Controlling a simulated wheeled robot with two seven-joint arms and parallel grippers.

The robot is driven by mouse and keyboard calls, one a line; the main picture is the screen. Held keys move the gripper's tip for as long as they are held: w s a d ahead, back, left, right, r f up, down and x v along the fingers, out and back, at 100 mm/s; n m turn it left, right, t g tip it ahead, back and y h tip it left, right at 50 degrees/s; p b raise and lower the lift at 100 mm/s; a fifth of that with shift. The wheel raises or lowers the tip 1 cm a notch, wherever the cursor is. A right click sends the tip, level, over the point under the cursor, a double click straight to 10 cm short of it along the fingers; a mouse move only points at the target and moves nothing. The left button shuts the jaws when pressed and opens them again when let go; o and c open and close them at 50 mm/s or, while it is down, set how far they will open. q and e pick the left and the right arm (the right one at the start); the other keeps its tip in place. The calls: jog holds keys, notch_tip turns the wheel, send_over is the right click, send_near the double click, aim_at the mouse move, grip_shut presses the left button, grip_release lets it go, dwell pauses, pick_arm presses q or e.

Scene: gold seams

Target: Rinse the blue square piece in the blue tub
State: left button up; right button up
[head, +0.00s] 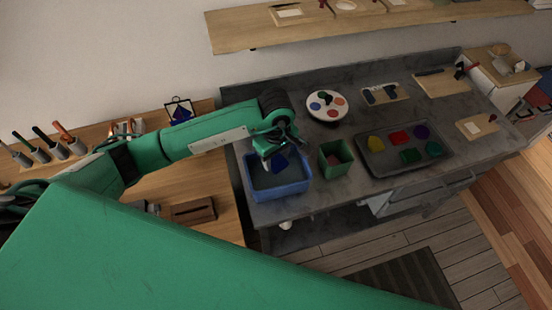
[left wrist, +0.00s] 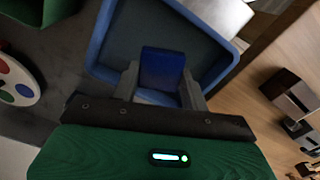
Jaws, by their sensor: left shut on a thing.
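The blue tub (head: 279,190) stands at the left end of the grey counter in the head view. It also shows in the left wrist view (left wrist: 104,34). My left gripper (head: 277,160) is over the tub, pointing down. It is shut on the blue square piece (left wrist: 161,68), which sits between the two fingers in the left wrist view. In the head view the blue piece (head: 280,163) shows below the gripper, inside the tub's outline. I cannot tell whether it touches the tub's contents. My right gripper is not in view.
A green square container (head: 335,158) stands just right of the tub. A dark tray (head: 403,152) with several coloured pieces lies further right. A round white palette (head: 327,105) is behind. A wooden table (head: 215,229) with a dark wooden block adjoins on the left.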

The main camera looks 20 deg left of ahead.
pick_arm(q)
jog(key=shift+r+p, duration=0.7)
jog(key=shift+r, duration=1.25)
